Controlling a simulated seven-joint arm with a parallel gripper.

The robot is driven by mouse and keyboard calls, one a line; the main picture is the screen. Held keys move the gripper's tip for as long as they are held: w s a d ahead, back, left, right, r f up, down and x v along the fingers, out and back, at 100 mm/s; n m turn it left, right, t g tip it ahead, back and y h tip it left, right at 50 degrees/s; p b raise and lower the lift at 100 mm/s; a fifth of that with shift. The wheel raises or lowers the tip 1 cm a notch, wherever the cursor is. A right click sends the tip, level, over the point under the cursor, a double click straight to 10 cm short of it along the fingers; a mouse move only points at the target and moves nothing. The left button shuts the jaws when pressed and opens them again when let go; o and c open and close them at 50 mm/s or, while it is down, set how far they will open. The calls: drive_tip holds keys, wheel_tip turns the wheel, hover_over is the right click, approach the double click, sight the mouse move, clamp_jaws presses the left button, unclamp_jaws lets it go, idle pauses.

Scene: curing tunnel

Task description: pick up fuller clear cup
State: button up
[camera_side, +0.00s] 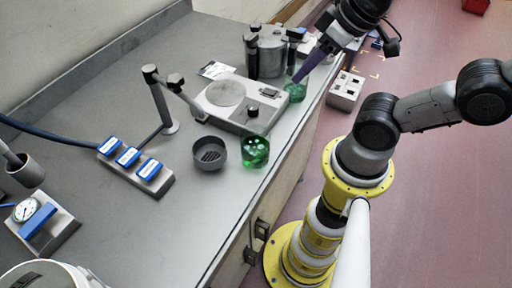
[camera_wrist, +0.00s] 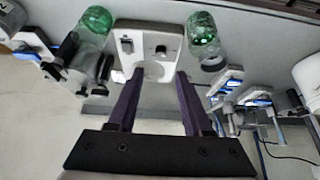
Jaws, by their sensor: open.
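Two clear cups hold green contents. One cup (camera_side: 255,151) stands near the bench's front edge beside a grey bowl; in the wrist view it is at the upper right (camera_wrist: 203,30). The other cup (camera_side: 295,92) stands farther along, by the flat-topped device; in the wrist view it is at the upper left (camera_wrist: 95,20). The nearer cup's green appears to fill more of it, but the levels are hard to compare. My gripper (camera_side: 294,80) is open, its purple fingers just above the far cup in the side view. Nothing sits between the fingertips (camera_wrist: 158,74).
The flat-topped device (camera_side: 215,115) lies between the cups, with the grey bowl (camera_side: 209,154) left of the nearer cup. A stand (camera_side: 160,100), a blue-labelled block (camera_side: 138,165) and a grey pot (camera_side: 270,55) stand around.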

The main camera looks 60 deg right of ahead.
drive_tip(key=o, duration=0.8)
drive_tip(key=n+g, duration=0.3)
drive_tip(key=n, duration=1)
hover_over(257, 134)
drive_tip(key=s+d, duration=0.3)
drive_tip(key=f, duration=0.1)
drive_tip(key=w+a+f+n+g, duration=0.2)
drive_tip(key=a+f+n+g, duration=0.1)
drive_tip(key=a+f+n, duration=0.25)
drive_tip(key=shift+m, duration=0.45)
drive_tip(key=f, duration=0.7)
drive_tip(key=shift+s+a+f, duration=0.15)
drive_tip(key=shift+s+f, duration=0.1)
drive_tip(key=shift+f, duration=0.05)
drive_tip(key=shift+w+f, duration=0.2)
drive_tip(key=shift+f, duration=2.6)
